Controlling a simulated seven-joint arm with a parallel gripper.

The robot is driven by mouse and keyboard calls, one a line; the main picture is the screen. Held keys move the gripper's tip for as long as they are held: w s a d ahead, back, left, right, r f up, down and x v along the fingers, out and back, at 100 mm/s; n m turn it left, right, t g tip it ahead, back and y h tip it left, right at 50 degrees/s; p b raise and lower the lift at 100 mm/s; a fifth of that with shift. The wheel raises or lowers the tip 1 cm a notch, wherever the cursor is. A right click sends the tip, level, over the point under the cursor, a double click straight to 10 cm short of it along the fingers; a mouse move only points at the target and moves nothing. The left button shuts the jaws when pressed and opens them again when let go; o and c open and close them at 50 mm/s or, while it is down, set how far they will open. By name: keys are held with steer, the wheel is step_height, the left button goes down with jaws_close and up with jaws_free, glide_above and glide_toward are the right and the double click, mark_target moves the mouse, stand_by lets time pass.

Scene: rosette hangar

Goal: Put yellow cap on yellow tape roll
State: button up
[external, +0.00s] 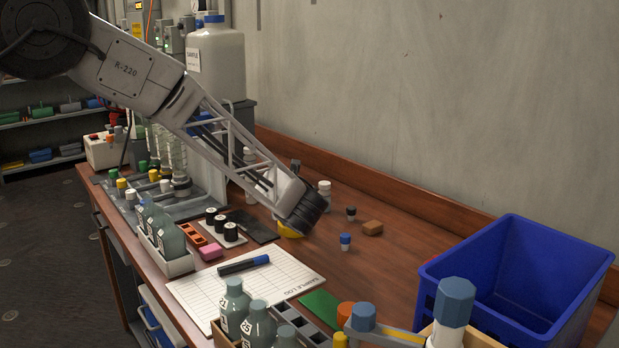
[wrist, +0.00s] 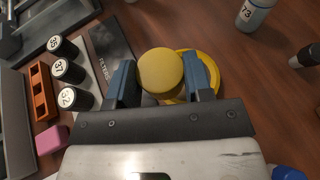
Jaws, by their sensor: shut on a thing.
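A round yellow cap (wrist: 160,70) is held between the two blue-grey fingers of my gripper (wrist: 163,80). In the wrist view it covers the left part of the yellow tape roll (wrist: 184,98), whose rim shows to its right and below. The tape roll lies flat on the wooden bench. I cannot tell whether cap and roll touch. In the external view my gripper (external: 303,212) is low over the bench and a yellow edge (external: 288,231) shows under it; the cap cannot be made out separately there.
Black-capped vials (wrist: 68,72), an orange block (wrist: 41,90) and a pink block (wrist: 52,139) stand left of the roll. A labelled bottle (wrist: 253,14) is at upper right.

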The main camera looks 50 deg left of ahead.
steer(key=shift+f, duration=1.35)
steer(key=shift+f, duration=0.15)
steer(key=o, duration=0.9)
steer(key=shift+d+r, duration=0.1)
steer(key=shift+r, duration=0.1)
steer(key=v, duration=1.2)
steer(key=shift+r, duration=0.1)
